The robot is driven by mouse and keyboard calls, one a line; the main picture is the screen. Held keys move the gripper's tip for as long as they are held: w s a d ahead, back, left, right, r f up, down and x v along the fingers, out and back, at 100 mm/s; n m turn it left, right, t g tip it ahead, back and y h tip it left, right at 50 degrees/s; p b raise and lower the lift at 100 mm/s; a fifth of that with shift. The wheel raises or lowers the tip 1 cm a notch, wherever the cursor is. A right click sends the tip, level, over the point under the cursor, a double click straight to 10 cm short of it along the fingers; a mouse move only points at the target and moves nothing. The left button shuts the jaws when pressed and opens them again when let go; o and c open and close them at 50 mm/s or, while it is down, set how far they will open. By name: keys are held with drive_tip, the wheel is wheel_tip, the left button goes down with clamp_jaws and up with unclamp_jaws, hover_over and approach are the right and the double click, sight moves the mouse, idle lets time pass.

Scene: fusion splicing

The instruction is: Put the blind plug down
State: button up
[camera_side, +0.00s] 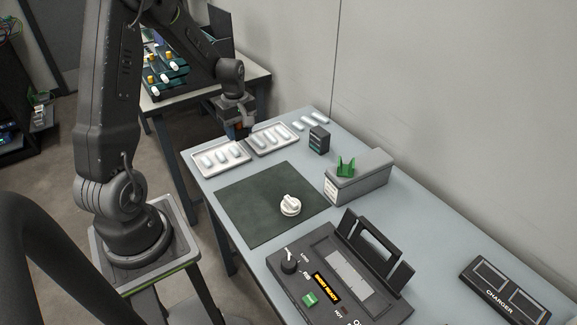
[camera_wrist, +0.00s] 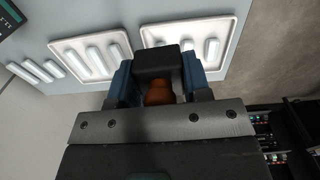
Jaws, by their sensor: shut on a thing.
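My gripper (camera_wrist: 158,85) has two blue fingers, shut on a piece with a black block end and an orange-brown body. I take this piece to be the blind plug (camera_wrist: 158,65). In the side view my gripper (camera_side: 240,130) is at the back left of the table, by the far edges of two white trays. The held plug is mostly hidden there. In the wrist view the plug overlaps the gap between the trays. I cannot tell whether it touches anything.
Two trays, left (camera_side: 221,173) and right (camera_side: 292,148), hold white sleeves. Loose sleeves (camera_side: 318,117) and a small dark box (camera_side: 319,140) are nearby. A dark mat (camera_side: 245,215) bears a white round piece (camera_side: 290,204). The splicer (camera_side: 345,285) stands in front.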

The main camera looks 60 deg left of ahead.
drive_tip(key=w, duration=0.5)
hover_over(293, 166)
drive_tip(key=shift+m, duration=0.3)
wheel_tip(293, 166, down, 7)
drive_tip(key=shift+s+f, duration=0.1)
drive_tip(key=shift+s, duration=0.05)
drive_tip(key=shift+f, duration=2)
drive_tip(key=shift+f, duration=0.1)
drive_tip(key=o, duration=0.9)
drive_tip(key=shift+o, duration=0.2)
